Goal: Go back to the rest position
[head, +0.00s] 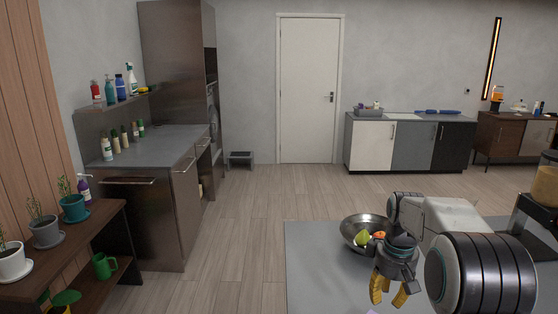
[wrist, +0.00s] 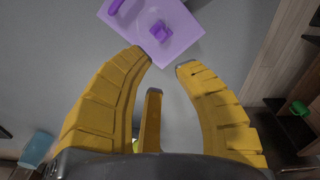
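My gripper (head: 390,294) is at the lower right in the head view, pointing down above a grey surface (head: 310,255). In the wrist view its yellow fingers (wrist: 165,65) stand apart with a clear gap between the tips, and nothing is held. A metal bowl (head: 350,226) with fruit in it is just behind my gripper in the head view, partly hidden by it. A light purple board or tray (wrist: 185,42) with darker purple items on it lies below, past the fingertips, in the wrist view.
A dark shelf (head: 85,245) with potted plants and a green mug (head: 104,266) stands at the left. A metal counter (head: 155,145) with bottles is behind it. A low cabinet (head: 412,145) lines the back wall beside a white door (head: 309,90). Wooden floor between is clear.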

